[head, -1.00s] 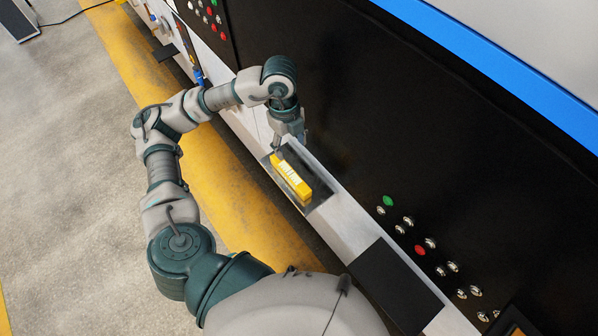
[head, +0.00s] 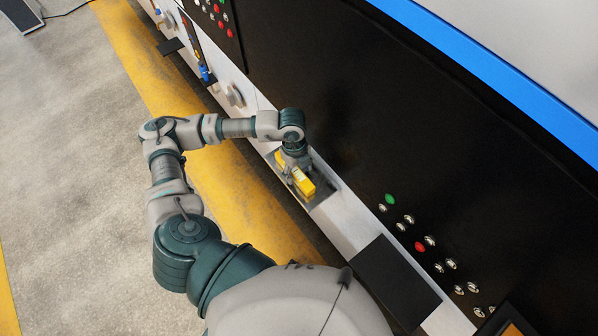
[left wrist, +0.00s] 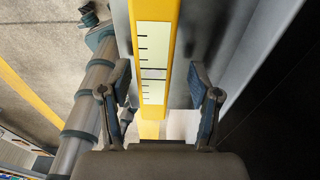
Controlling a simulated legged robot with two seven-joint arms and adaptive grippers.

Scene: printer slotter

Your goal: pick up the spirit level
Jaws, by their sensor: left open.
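The spirit level is a yellow bar (head: 307,188) lying on a small grey metallic shelf (head: 326,186) on the machine's side. In the left wrist view the level (left wrist: 155,22) runs up the middle, with a pale face and black marks. My left gripper (head: 293,176) is over the level in the head view and hides part of it. In the left wrist view its two fingers (left wrist: 158,85) are open, one on each side of the level, with gaps between. My right gripper is not in view.
The black machine wall (head: 350,130) rises close beside the shelf. A button panel (head: 420,247) and a dark flat pad (head: 396,284) are to the lower right. A yellow floor stripe (head: 220,190) and open concrete floor (head: 70,170) lie to the left.

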